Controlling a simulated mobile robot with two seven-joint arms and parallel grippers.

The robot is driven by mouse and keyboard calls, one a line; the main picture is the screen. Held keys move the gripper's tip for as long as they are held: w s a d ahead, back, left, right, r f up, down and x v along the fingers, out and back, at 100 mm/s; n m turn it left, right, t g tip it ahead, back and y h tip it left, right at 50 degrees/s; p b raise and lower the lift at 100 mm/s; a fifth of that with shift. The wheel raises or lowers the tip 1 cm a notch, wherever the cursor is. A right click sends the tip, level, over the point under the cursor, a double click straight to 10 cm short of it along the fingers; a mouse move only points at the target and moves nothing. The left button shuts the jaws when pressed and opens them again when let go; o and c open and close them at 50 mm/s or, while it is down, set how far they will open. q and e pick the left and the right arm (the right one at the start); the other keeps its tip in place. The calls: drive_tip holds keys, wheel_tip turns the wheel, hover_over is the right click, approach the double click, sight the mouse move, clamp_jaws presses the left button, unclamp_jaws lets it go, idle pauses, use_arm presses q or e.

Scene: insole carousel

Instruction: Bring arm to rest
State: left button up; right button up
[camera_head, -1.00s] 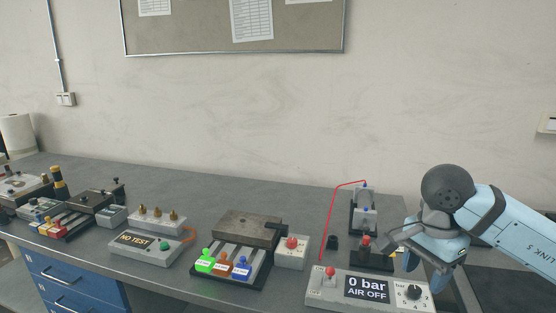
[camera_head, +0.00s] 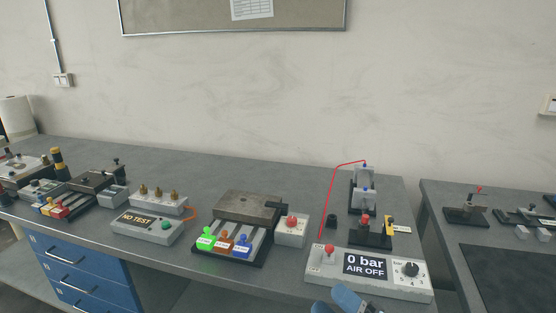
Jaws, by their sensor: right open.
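My right gripper (camera_head: 346,301) shows only in part at the bottom edge of the head view, as a blue and dark grey piece. It is open, and no object shows in it. It is in front of the grey pressure box (camera_head: 398,287), whose display reads "0 bar AIR OFF". The rest of the right arm is out of the picture. My left gripper is not in view.
On the grey bench (camera_head: 280,175) stand a fixture with green, brown and blue knobs (camera_head: 223,240), a "NO TEST" box (camera_head: 147,227) and a small red-tubed press (camera_head: 363,187). A second table (camera_head: 432,200) stands at right beyond a gap.

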drive_tip(key=s+d+f+m+t+h, duration=0.1)
drive_tip(key=d+f+m+t+h, duration=0.35)
drive_tip(key=f+m+h, duration=0.75)
drive_tip(key=s+d+f+m+g+h, duration=0.2)
drive_tip(key=s+f+m+g, duration=0.2)
drive_tip(key=s+f+m, duration=0.3)
drive_tip(key=s+d+f+m+g+h, duration=0.1)
drive_tip(key=s+d+f+m+g, duration=0.35)
drive_tip(key=f, duration=0.45)
use_arm(q)
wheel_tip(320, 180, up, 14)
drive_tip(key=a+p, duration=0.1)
drive_tip(key=p, duration=1.6)
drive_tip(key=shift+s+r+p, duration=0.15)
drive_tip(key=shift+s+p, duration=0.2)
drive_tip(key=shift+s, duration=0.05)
use_arm(e)
wheel_tip(320, 180, up, 14)
drive_tip(key=s, duration=0.2)
drive_tip(key=shift+a+r+t+h, duration=0.25)
drive_tip(key=shift+a+t+h, duration=0.05)
drive_tip(key=shift+a+t, duration=0.1)
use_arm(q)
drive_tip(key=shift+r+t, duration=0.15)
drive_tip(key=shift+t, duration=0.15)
use_arm(e)
drive_tip(key=shift+w, duration=0.1)
drive_tip(key=shift+c, duration=0.3)
